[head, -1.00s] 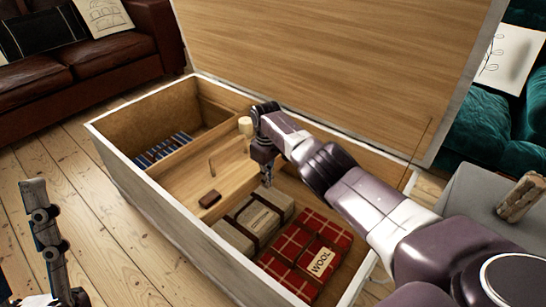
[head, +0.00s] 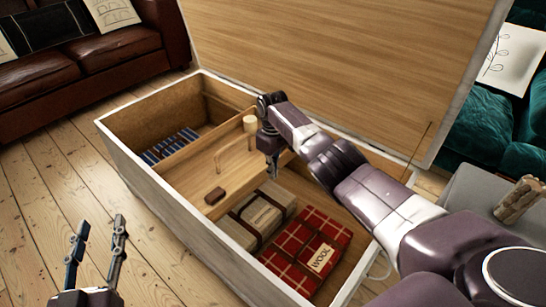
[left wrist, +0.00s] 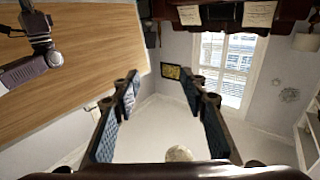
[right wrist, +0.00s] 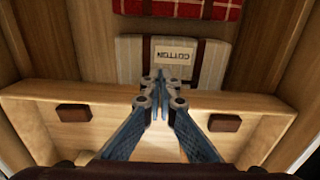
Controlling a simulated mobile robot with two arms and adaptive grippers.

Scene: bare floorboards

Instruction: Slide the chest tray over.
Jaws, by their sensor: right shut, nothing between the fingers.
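The open wooden chest (head: 165,205) stands on the floorboards with its lid raised. The chest tray (head: 200,185), light wood, lies across its middle with an arched handle (head: 235,150) and a dark brown block (head: 215,196). My right gripper (head: 272,172) is inside the chest by the tray's right side. In the right wrist view my right gripper (right wrist: 160,80) is shut and empty, its tips over the tray's side wall (right wrist: 110,113); contact cannot be told. My left gripper (head: 98,225) is open and empty, outside the chest at the left; it also shows in the left wrist view (left wrist: 160,85).
A striped cotton bundle (head: 238,233) and a red checked wool bundle (head: 290,235) lie to the tray's right. Blue striped items (head: 165,150) lie at the left. The raised lid (head: 330,60) stands behind. Open floor (head: 50,175) is at the left.

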